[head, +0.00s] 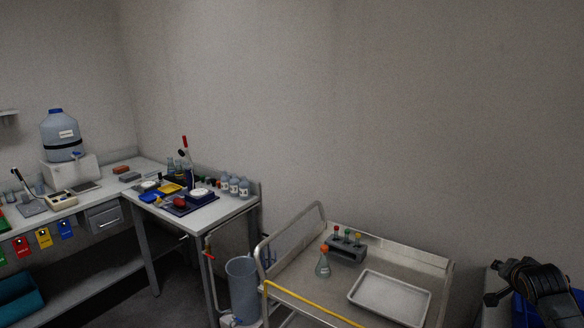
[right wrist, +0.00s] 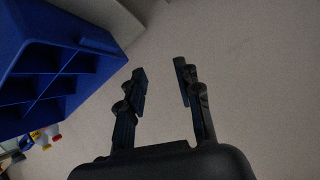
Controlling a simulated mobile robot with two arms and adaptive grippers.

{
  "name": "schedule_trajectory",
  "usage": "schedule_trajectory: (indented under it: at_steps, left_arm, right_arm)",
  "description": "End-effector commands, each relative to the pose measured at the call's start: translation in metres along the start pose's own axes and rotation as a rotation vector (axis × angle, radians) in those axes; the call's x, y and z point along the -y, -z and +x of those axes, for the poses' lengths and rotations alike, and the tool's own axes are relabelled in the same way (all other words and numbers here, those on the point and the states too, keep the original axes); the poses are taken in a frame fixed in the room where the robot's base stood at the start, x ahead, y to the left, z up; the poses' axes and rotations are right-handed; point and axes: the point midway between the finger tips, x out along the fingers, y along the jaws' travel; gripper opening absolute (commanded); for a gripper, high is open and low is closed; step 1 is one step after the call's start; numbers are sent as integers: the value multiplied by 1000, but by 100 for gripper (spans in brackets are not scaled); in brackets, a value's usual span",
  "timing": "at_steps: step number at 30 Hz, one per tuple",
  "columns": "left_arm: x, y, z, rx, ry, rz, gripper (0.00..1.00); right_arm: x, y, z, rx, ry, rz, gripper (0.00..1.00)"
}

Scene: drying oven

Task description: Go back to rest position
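My right gripper (right wrist: 161,82) is open and empty in the right wrist view, its two black fingers apart with only pale wall or floor behind them. Part of my right arm shows at the lower right edge of the head view, in front of a blue bin; its fingers cannot be made out there. My left gripper is not in view.
A metal cart bears a white tray (head: 390,298), a flask (head: 322,264) and a grey tube rack (head: 346,252). The blue compartmented bin (right wrist: 50,70) is left of my right gripper. A cluttered bench (head: 205,212) stands at left, with a grey bucket (head: 241,288) near it.

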Motion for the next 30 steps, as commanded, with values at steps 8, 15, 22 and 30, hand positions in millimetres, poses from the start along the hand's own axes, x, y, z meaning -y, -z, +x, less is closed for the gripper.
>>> schedule_trajectory:
  at_steps: [8,15,22,30]
  left_arm:
    - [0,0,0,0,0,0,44]
    - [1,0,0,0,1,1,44]
    - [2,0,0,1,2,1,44]
    - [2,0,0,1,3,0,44]
  right_arm:
    - [77,86,-33,-552,173,-826,34]
    - [81,40,-18,-641,177,-1113,34]
    - [25,-87,35,-401,187,-1110,34]
    - [-65,-272,60,-74,188,-1103,34]
